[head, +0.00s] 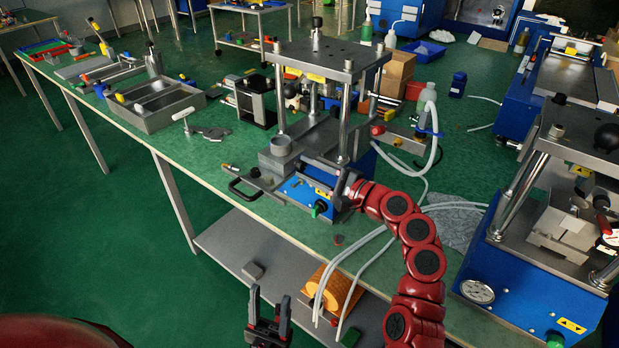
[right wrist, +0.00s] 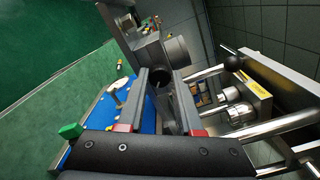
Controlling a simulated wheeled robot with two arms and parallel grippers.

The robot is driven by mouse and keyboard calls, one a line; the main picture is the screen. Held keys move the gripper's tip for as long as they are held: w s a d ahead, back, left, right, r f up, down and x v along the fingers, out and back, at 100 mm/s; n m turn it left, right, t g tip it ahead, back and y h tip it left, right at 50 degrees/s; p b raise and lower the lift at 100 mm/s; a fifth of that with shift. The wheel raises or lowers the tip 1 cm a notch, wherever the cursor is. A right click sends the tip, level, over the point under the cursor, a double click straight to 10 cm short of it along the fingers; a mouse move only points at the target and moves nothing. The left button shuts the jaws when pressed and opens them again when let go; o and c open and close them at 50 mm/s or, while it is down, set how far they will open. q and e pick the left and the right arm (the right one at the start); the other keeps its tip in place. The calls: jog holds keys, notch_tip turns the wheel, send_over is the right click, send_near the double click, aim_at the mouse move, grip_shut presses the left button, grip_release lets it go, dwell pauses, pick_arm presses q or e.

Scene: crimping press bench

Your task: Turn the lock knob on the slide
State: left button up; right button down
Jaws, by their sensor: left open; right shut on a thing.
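The press (head: 320,62) stands on the green bench, with its grey slide (head: 268,182) at the front. My right gripper (head: 346,186) is at the right front of the slide, above the blue press base. In the right wrist view its fingers (right wrist: 163,82) are shut on a dark round part that looks like the lock knob (right wrist: 161,76); the fingers partly hide it. The knob's turn angle cannot be told. My left gripper (head: 268,318) is open and empty, low in front of the bench.
A green knob (head: 319,208) sits on the front of the blue base, near my right gripper. White hoses (head: 352,262) hang over the bench edge. A T-handled tool (head: 184,118) and a grey tray (head: 158,103) lie to the left. A second press (head: 560,215) stands at right.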

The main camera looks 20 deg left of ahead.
jog(key=n+b, duration=0.2)
jog(key=b, duration=0.1)
jog(key=n+b, duration=0.2)
jog(key=n, duration=0.1)
jog(key=f+n+b, duration=0.1)
jog(key=n+b, duration=0.2)
jog(key=shift+b, duration=0.35)
jog(key=n+b, duration=0.8)
jog(key=shift+r+n+b, duration=0.2)
jog(key=shift+n+b, duration=1.45)
jog(key=shift+n, duration=0.25)
jog(key=c, duration=0.6)
grip_release()
jog(key=shift+r, duration=0.1)
